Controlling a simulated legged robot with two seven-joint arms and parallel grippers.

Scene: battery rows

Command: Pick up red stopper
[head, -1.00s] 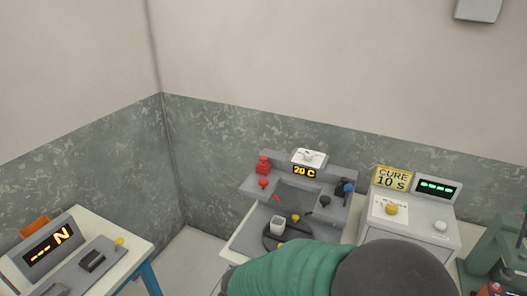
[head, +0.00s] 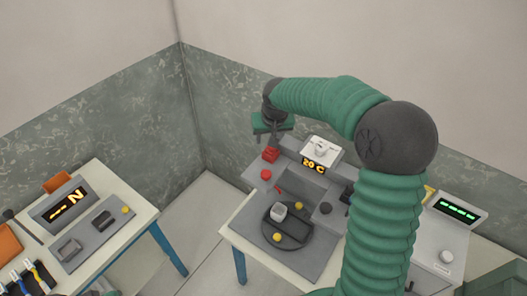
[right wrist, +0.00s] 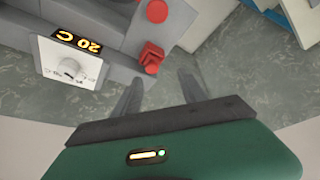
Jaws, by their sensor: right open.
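A squarish red stopper (head: 270,154) stands at the back left corner of the grey station with the 20 C display. A round red knob (head: 265,174) is just in front of it. In the right wrist view the red stopper (right wrist: 151,57) lies just beyond the gap between my fingers, with the round red knob (right wrist: 157,11) farther off. My right gripper (right wrist: 159,90) is open and empty; in the head view it hangs just above and behind the stopper. Its fingertips are hard to make out there. My left gripper does not show.
A cure machine (head: 445,240) stands to the right, partly behind my arm. A second table (head: 128,239) is at left; the wall is close behind.

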